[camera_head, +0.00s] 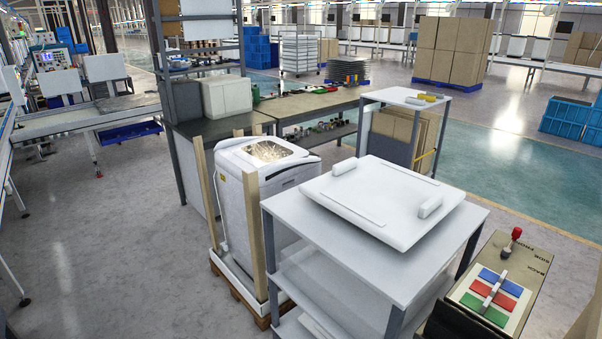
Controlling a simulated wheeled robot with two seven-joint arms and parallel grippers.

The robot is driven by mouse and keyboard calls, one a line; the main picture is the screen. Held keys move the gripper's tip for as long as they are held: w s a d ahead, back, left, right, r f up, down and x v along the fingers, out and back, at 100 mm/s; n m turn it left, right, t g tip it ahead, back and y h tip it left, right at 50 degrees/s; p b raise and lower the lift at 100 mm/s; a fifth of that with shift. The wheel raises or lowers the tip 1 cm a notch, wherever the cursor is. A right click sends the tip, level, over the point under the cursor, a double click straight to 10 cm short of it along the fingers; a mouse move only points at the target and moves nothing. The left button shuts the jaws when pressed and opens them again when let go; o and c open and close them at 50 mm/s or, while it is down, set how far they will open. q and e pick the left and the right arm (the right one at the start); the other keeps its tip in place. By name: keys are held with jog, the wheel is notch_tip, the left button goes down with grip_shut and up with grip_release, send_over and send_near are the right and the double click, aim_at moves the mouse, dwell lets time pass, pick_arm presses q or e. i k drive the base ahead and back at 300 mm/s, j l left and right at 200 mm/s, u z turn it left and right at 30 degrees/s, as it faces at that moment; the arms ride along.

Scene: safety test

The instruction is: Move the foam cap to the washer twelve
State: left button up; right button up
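A white foam cap (385,205), a flat slab with rounded corners and two raised blocks on its top, lies on the upper shelf of a grey-white rack (290,212) right of centre. A white top-loading washer (233,205) stands upright to the left of the rack. It has tan corner posts beside it and sits in a white base on a wooden pallet (232,292). Its top is uncovered and shows a round lid area. I cannot read a number on the washer. Neither of my grippers shows in this view.
A workbench (310,102) with tools and a grey-white box stands behind the washer. A small white-topped table (385,97) stands behind the rack. A panel with coloured pads and a red-knobbed lever (510,243) is at the lower right. The floor left of the washer is clear.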

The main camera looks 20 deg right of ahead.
aim_at(266, 150)
jog(key=i+j+u, duration=0.2)
jog(key=i+u, duration=1.05)
jog(key=i+l+u, duration=0.25)
jog(key=i+u, duration=0.15)
jog(key=i+z, duration=0.15)
jog(key=z, duration=0.3)
jog(key=i+j+z, duration=0.1)
jog(key=z, duration=0.35)
jog(key=i+j+z, duration=0.15)
jog(key=z, duration=0.3)
